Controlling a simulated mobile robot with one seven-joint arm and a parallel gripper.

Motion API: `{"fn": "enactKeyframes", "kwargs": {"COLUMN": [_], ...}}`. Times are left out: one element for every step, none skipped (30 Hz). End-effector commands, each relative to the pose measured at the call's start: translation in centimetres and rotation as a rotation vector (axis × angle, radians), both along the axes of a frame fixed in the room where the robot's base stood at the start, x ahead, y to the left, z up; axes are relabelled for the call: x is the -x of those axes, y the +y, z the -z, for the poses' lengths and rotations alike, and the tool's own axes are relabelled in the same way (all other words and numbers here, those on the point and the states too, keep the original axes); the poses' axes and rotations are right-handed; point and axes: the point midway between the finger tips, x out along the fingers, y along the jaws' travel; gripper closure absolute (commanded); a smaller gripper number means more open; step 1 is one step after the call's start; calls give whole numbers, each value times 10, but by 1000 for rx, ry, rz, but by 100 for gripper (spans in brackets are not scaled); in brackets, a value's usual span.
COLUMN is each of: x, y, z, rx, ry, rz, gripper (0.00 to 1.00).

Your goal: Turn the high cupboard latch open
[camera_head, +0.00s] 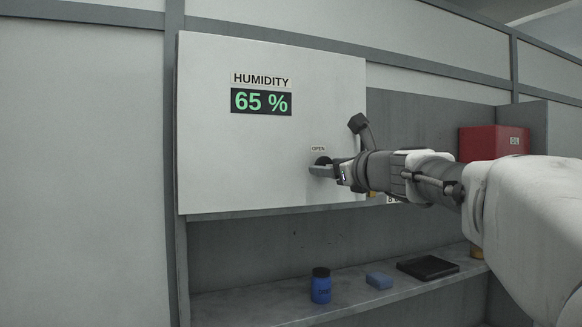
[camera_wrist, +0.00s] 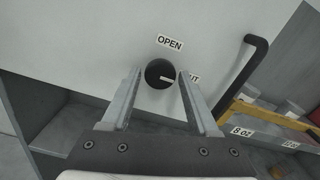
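The high cupboard (camera_head: 270,150) has a pale front door, closed, with a humidity display reading 65 %. Its latch is a round black knob (camera_wrist: 158,76) with a white pointer line. The pointer aims right, at a label partly hidden by a finger, of which "UT" shows. An OPEN label (camera_wrist: 169,42) sits above the knob; it also shows in the head view (camera_head: 318,149). My gripper (camera_wrist: 160,80) is open, its fingers on either side of the knob. I cannot tell whether they touch it. In the head view my gripper (camera_head: 330,168) is at the door's lower right.
A black bar handle (camera_wrist: 243,72) stands right of the knob. Below the cupboard, a shelf holds a blue jar (camera_head: 321,286), a blue block (camera_head: 379,281) and a black tray (camera_head: 428,267). A red box (camera_head: 490,142) is at the right.

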Motion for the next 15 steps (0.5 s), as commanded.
{"fn": "enactKeyframes", "kwargs": {"x": [0,0,0,0,0,0,0,0,0,0,0,0,0,0,0], "y": [0,0,0,0,0,0,0,0,0,0,0,0,0,0,0], "z": [0,0,0,0,0,0,0,0,0,0,0,0,0,0,0], "rx": [0,0,0,0,0,0,0,0,0,0,0,0,1,3,6], "ry": [0,0,0,0,0,0,0,0,0,0,0,0,0,-1,-2], "rz": [0,0,0,0,0,0,0,0,0,0,0,0,0,0,0], "gripper": [51,56,63,69,74,81,87,92,99,100,100,100,100,100,100]}}
